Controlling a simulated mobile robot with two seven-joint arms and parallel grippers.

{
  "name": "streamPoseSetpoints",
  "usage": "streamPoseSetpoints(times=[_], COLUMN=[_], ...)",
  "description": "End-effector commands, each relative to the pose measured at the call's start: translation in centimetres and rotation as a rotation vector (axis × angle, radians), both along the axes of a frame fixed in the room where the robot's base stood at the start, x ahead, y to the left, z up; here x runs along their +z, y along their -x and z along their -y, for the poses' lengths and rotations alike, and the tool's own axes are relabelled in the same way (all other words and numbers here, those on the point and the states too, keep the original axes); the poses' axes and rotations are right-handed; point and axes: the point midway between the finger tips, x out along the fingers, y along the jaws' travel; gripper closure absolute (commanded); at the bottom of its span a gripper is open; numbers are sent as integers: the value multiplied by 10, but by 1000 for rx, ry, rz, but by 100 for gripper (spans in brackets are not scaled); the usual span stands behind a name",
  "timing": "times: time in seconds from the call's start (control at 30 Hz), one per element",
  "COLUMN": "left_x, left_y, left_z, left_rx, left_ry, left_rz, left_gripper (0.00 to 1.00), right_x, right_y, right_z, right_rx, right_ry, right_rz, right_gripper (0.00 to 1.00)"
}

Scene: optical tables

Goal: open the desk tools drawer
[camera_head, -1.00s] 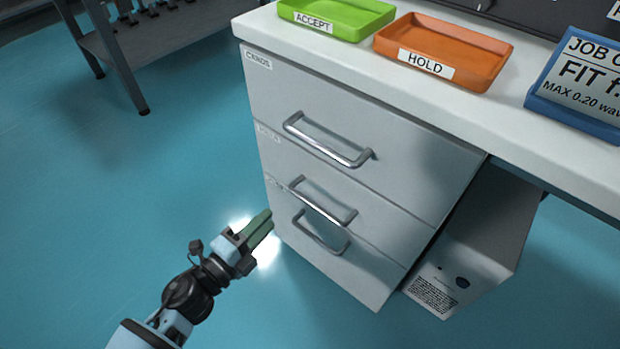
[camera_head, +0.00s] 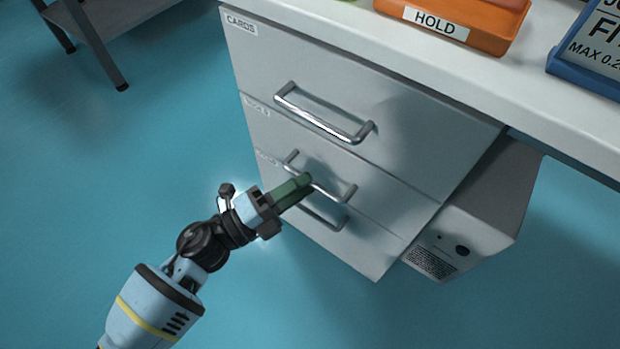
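The grey drawer cabinet (camera_head: 410,120) has three shut drawers, each with a metal bar handle. The top drawer's label (camera_head: 241,23) reads CARDS. The labels of the middle drawer (camera_head: 258,107) and bottom drawer are too small to read, so I cannot tell which is the tools drawer. My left gripper (camera_head: 303,182) has its green fingers at the middle handle (camera_head: 340,192), covering part of it. I cannot tell whether they touch it or how far apart they are. The bottom handle (camera_head: 325,216) is partly hidden behind the fingers. My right gripper is not in view.
The white desk top (camera_head: 520,92) overhangs the cabinet. It carries an orange HOLD tray (camera_head: 482,38) and a blue-framed sign (camera_head: 585,75). A pale box (camera_head: 490,205) stands right of the cabinet. A grey table (camera_head: 100,45) is at the upper left. The blue floor left of the cabinet is clear.

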Motion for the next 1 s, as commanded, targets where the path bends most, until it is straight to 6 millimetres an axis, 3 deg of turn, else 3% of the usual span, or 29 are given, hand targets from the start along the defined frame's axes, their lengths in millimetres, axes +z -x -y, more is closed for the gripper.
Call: streamPoseSetpoints(times=[0.2,0.53,0.8,1.0], left_x=[3,4,4,4], left_y=[-11,-13,-13,-13], left_z=[18,22,21,21], left_rx=[0,1,1,1], left_ry=[-1,-1,-1,-1], left_rz=[-1,0,-1,-1], left_gripper=[68,68,100,100], right_x=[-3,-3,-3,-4], right_y=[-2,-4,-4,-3], right_z=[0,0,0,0], right_rx=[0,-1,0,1], right_ry=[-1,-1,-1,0], right_rz=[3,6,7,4], right_gripper=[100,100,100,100])
